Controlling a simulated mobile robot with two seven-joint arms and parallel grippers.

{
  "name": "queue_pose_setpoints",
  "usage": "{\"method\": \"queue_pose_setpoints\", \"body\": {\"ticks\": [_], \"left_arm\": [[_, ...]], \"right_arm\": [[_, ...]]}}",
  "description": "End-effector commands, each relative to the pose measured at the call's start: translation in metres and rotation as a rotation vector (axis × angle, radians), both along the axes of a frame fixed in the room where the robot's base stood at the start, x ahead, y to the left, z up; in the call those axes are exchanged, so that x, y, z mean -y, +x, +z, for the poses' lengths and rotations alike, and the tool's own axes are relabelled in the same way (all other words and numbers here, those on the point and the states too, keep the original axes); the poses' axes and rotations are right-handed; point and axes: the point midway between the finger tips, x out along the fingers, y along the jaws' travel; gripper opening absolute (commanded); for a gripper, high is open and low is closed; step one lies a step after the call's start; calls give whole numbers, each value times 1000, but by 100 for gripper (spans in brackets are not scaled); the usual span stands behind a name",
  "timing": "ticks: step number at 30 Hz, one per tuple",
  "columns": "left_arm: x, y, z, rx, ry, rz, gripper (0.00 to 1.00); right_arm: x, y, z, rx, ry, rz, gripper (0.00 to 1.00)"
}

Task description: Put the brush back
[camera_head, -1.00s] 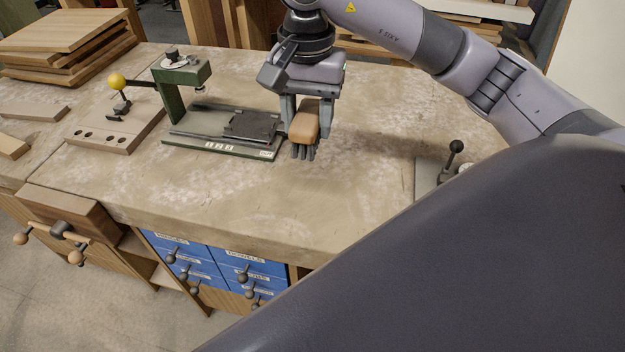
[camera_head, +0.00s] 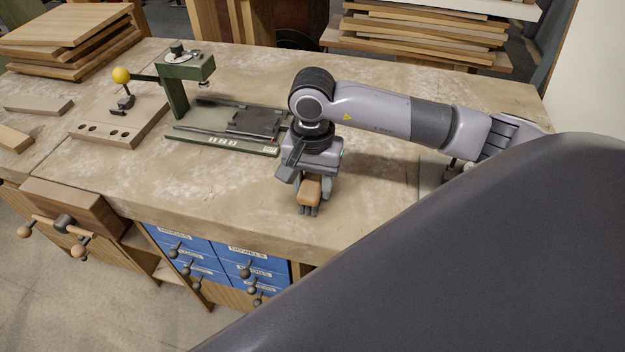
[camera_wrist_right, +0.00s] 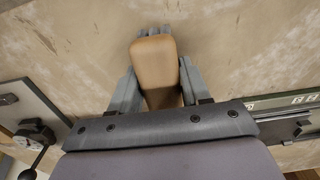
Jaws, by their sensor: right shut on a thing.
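The brush has a tan wooden block (camera_head: 310,190) and dark grey bristles (camera_head: 308,210) that point down. My right gripper (camera_head: 312,188) is shut on the block, one finger on each side. In the head view it is over the front part of the bench, in front of the green press. In the right wrist view the brush (camera_wrist_right: 156,62) sits between the two fingers of the gripper (camera_wrist_right: 155,88), with bristle tips showing past its far end. I cannot tell whether the bristles touch the bench top. My left gripper is not in view.
The green press (camera_head: 175,95) with its dark plate (camera_head: 255,122) stands behind and left of the gripper. A holed wooden block (camera_head: 105,130) and a yellow-knobbed lever (camera_head: 121,75) are further left. Blue drawers (camera_head: 210,255) are below the bench front. The bench top (camera_head: 230,195) around the brush is clear.

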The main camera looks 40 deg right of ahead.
Motion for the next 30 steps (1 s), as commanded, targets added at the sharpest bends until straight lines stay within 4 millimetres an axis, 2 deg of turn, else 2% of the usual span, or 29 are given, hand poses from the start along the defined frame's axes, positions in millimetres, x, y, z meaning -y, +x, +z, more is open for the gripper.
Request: {"method": "queue_pose_setpoints", "body": {"ticks": [10, 11, 13, 25, 30], "left_arm": [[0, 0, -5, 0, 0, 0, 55], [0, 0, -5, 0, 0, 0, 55], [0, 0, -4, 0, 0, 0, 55], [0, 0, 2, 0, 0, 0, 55], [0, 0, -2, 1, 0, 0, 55]], "right_arm": [[0, 1, -4, 2, -1, 0, 18], [0, 0, -4, 2, -1, 0, 50], [0, 0, -3, 1, 0, 0, 72], [0, 0, 2, 1, 0, -1, 72], [1, 2, 28, 8, -2, -1, 72]]}}
